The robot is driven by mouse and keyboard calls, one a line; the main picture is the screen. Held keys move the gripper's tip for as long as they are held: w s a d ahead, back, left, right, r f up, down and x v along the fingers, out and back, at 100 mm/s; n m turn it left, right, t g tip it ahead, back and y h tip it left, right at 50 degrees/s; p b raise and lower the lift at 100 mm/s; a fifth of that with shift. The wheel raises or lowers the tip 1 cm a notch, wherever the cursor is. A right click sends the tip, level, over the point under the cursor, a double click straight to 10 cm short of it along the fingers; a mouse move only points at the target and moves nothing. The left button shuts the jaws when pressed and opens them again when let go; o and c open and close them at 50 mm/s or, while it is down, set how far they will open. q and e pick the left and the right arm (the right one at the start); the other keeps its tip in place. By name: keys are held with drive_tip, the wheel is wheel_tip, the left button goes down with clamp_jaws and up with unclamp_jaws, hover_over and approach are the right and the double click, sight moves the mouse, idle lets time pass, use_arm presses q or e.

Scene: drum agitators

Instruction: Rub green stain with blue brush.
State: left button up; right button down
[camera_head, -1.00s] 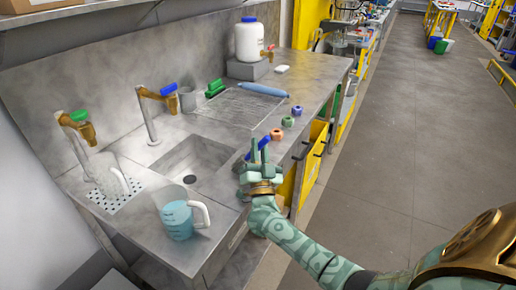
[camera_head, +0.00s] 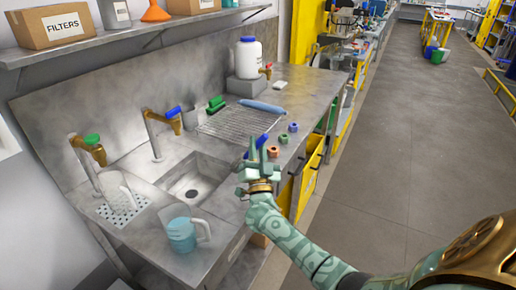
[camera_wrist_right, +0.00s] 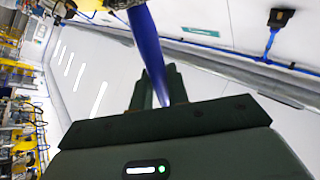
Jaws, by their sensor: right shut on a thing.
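My right gripper (camera_head: 262,155) is held up at the front edge of the counter, right of the sink. It is shut on a blue-handled thing, which I take to be the blue brush; little of it shows in the head view. In the right wrist view, its long blue handle (camera_wrist_right: 148,45) runs up from between the fingers (camera_wrist_right: 155,88). I cannot make out a green stain in either view. My left gripper is not in view.
A shelf (camera_head: 120,42) overhangs the left.

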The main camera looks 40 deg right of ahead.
drive_tip(key=shift+f, duration=0.1)
idle(0.3)
drive_tip(key=shift+w+d+f+b, duration=0.2)
drive_tip(key=shift+w+d+b, duration=0.15)
drive_tip(key=shift+d, duration=0.2)
drive_tip(key=shift+w+d+f+b, duration=0.2)
drive_tip(key=shift+d+b, duration=0.1)
drive_tip(key=shift+d, duration=0.2)
